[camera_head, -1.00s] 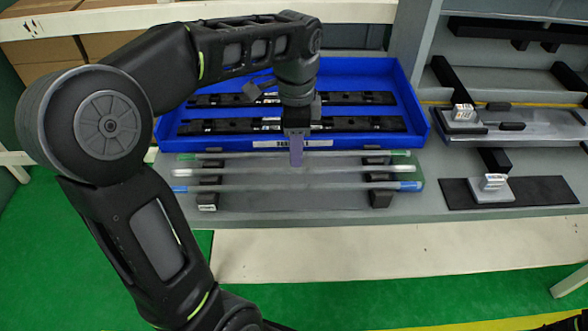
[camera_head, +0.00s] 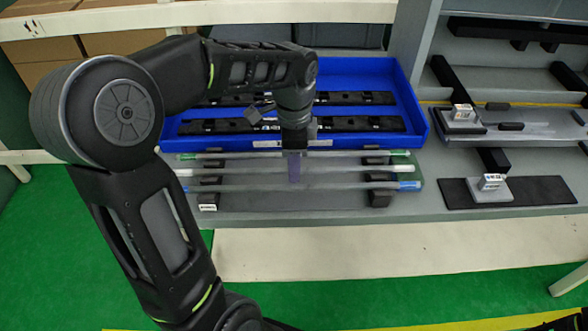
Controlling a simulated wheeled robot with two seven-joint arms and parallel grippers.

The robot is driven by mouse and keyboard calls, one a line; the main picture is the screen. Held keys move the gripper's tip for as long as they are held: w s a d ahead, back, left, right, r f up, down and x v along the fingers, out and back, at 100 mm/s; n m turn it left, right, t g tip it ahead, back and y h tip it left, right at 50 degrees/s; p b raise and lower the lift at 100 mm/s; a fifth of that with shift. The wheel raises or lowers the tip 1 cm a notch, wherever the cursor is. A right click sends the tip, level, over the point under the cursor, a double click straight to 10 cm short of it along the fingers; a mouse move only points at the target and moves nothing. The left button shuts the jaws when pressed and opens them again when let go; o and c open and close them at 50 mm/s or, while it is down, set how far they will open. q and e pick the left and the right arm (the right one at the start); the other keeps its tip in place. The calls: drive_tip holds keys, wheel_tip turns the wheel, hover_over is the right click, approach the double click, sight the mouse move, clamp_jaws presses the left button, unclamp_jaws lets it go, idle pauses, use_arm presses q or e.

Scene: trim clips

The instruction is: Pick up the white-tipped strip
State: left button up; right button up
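Three thin clear strips lie side by side across two dark supports in front of the blue tray. The white-tipped strip (camera_head: 240,171) is the middle one. The green-tipped strip (camera_head: 350,154) lies behind it and the blue-tipped strip (camera_head: 250,187) in front. My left gripper (camera_head: 294,178) points straight down over the middle of the strips, its purple fingers overlapping the white-tipped strip in the picture. The fingers are seen edge-on, so I cannot tell whether they are open or touch the strip. My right gripper is not in view.
The blue tray (camera_head: 418,128) behind the strips holds black bars (camera_head: 365,124). At right, a grey shelf carries black plates (camera_head: 540,190) and small blocks with white labels (camera_head: 490,182). The grey surface in front of the strips (camera_head: 290,202) is clear.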

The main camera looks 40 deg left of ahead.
use_arm(q)
clamp_jaws()
drive_tip(key=shift+r, duration=0.1)
idle(0.7)
wheel_tip(320, 180, up, 10)
idle(0.4)
idle(0.5)
